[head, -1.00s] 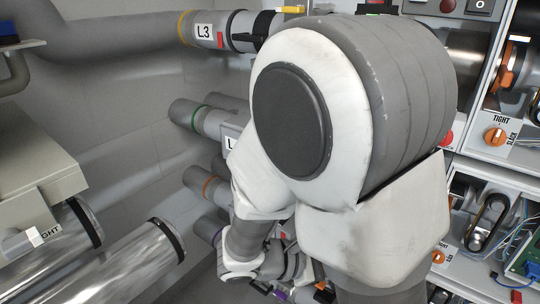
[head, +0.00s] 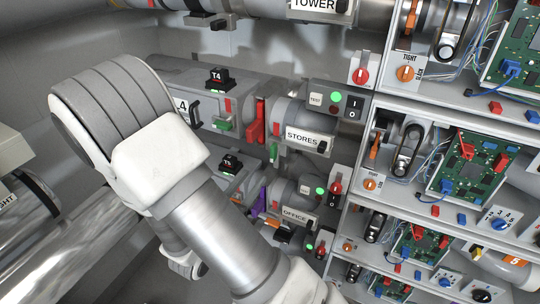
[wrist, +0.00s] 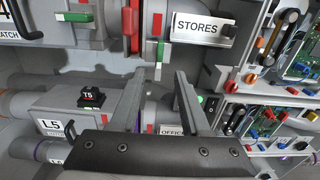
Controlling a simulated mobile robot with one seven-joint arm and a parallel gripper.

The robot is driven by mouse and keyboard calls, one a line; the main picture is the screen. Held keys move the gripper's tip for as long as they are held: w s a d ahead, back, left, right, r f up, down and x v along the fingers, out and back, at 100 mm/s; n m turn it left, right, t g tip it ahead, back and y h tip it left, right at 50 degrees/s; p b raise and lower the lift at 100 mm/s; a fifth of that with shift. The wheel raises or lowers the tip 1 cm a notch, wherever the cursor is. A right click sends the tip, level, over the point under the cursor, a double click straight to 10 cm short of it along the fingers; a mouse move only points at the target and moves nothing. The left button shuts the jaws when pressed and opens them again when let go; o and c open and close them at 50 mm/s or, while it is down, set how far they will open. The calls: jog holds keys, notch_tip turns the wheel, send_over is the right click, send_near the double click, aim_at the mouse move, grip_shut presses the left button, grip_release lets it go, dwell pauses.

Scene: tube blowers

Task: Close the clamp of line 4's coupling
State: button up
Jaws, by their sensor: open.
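Line 4's grey housing, with a black T4 block (head: 218,78) on top, runs across the upper middle of the head view. A green handle (head: 222,124) sits on its front. At its right end are an upright red plate (head: 255,122) and a small hanging green lever (head: 273,152), left of the STORES label (head: 303,136). In the wrist view the green lever (wrist: 160,52) hangs just beyond my gripper (wrist: 161,78). The gripper is open, its fingers apart and empty, with a gap to the lever. I cannot tell which part is the clamp. The gripper is not seen in the head view.
Line 5's housing with its T5 block (wrist: 90,96) lies below left of my fingers. The OFFICE label (wrist: 172,130) shows partly behind the gripper. Shelves with circuit boards (head: 470,165) and knobs fill the right side. A STORES switch box (head: 338,103) stands close by.

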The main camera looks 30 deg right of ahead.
aim_at(271, 154)
jog(key=x, duration=1.1)
jog(key=shift+w+d, duration=0.1)
grip_shut()
dwell(1.0)
